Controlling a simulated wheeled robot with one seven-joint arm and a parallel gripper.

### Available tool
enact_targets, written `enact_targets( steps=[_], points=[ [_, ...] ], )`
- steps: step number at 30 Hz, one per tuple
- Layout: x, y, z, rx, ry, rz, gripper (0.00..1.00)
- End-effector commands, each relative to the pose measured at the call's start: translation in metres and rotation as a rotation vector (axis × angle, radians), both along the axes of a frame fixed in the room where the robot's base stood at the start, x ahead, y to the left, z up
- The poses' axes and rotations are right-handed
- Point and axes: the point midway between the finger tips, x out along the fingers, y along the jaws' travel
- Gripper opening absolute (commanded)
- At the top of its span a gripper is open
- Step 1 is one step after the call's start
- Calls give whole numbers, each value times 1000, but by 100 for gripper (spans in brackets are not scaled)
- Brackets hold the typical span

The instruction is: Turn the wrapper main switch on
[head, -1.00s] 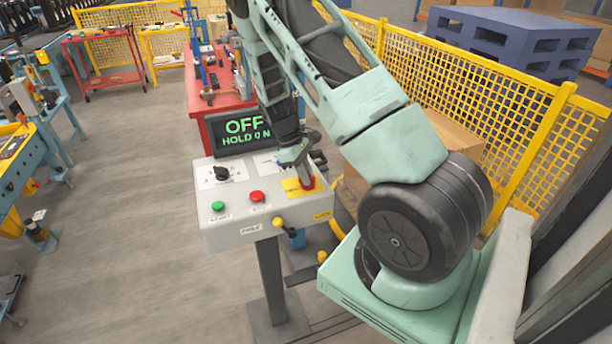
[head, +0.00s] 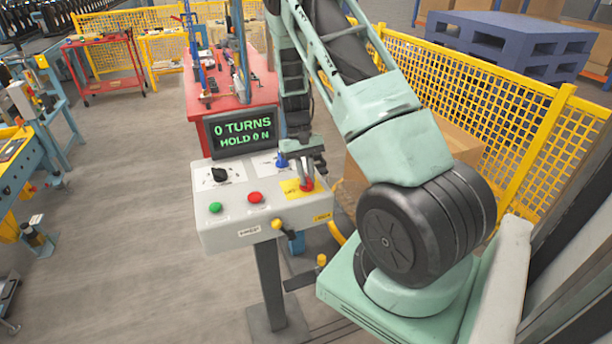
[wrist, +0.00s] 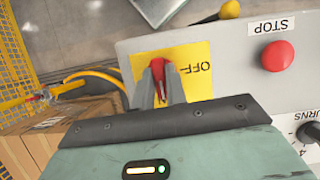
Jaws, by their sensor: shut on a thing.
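The wrapper's control box (head: 240,236) stands on a post in the head view. Its main switch is a red handle (head: 308,186) on a yellow plate (head: 288,187) at the box's right side. My gripper (head: 304,178) is over it from above. In the wrist view my gripper (wrist: 162,84) is shut on the red handle (wrist: 157,66), with a finger on each side. The word OFF shows on the yellow plate (wrist: 190,57) beside the fingers. The display (head: 243,132) is lit and reads "0 TURNS HOLD 0 N".
The box also carries a green button (head: 215,208), a red stop button (head: 255,197), a black turns knob (head: 220,174) and a blue knob (head: 282,162), close to my gripper. A yellow mesh fence (head: 480,105) and a cardboard box (head: 440,130) stand to the right. Floor at left is open.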

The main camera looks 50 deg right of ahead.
Motion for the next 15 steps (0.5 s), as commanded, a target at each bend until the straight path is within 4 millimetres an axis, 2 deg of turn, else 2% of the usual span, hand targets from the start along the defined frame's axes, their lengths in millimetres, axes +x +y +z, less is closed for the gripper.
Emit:
enact_targets(
  steps=[15],
  points=[
    [2, -1, 1, -4, -6, -55, 0]
  ],
)
